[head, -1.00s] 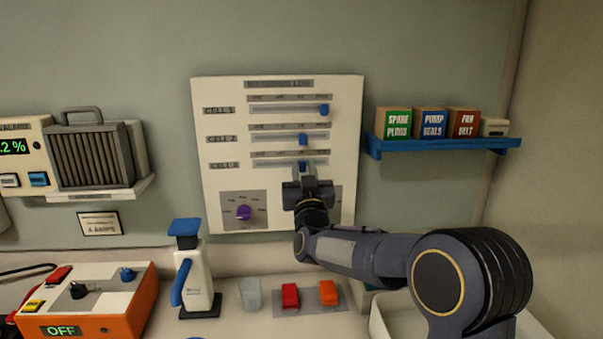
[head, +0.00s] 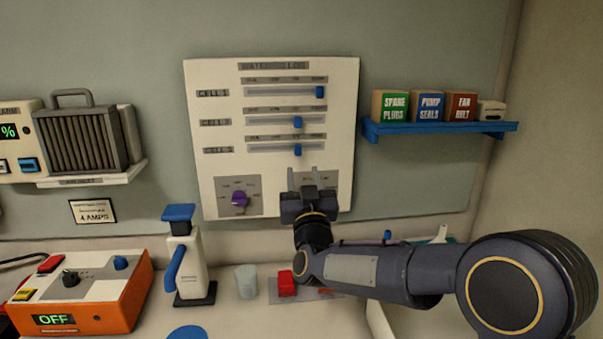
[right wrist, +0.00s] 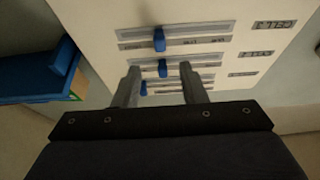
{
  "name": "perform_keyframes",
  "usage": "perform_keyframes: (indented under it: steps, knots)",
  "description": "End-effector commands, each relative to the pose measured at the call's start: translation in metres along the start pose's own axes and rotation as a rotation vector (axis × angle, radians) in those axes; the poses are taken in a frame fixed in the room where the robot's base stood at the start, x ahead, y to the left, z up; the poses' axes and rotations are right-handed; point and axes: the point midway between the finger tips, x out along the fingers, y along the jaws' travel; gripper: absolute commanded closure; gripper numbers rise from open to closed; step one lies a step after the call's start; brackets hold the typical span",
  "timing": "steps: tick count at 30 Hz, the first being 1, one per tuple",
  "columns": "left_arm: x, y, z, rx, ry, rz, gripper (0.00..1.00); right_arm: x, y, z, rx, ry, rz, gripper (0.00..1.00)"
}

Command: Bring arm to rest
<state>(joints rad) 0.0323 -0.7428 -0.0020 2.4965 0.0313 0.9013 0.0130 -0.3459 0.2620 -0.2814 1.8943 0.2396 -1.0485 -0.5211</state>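My right gripper (head: 304,182) is in front of the lower part of the white slider panel (head: 204,110). Its two fingers stand apart with nothing between them, and they also show apart in the right wrist view (right wrist: 160,88). The panel has three sliders with blue knobs: the top knob (head: 320,92) is far right on its track, while the middle knob (head: 298,122) and the bottom knob (head: 298,150) are right of centre. The fingertips are below the bottom track in the head view. My gripper partly hides a grey plate at the panel's lower right. My left gripper is not in view.
A blue shelf (head: 440,129) with several boxes is right of the panel. On the counter are an orange box reading OFF (head: 110,317), a white bottle with blue top (head: 190,262), a cup (head: 246,281) and a red block (head: 287,283). A purple knob (head: 239,199) is on the panel.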

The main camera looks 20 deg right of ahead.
Motion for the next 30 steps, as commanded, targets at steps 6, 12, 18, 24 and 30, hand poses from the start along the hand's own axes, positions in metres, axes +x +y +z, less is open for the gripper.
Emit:
perform_keyframes:
  steps: [6,12,18,24,30]
  knots:
    - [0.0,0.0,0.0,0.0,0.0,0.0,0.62,-0.001,0.0,0.0,0.0,-0.001,-0.001,0.62]
    - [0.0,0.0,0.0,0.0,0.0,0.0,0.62,-0.001,0.0,0.0,0.0,-0.001,-0.001,0.62]
    - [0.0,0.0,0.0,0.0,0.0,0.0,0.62,-0.01,0.007,0.004,0.043,-0.083,-0.039,0.62]
    - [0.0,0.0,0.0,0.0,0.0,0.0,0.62,-0.078,0.018,0.026,0.205,-0.438,-0.207,0.62]
    - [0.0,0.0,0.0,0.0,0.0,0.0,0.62,-0.21,0.017,0.05,0.318,-0.888,-0.361,0.62]
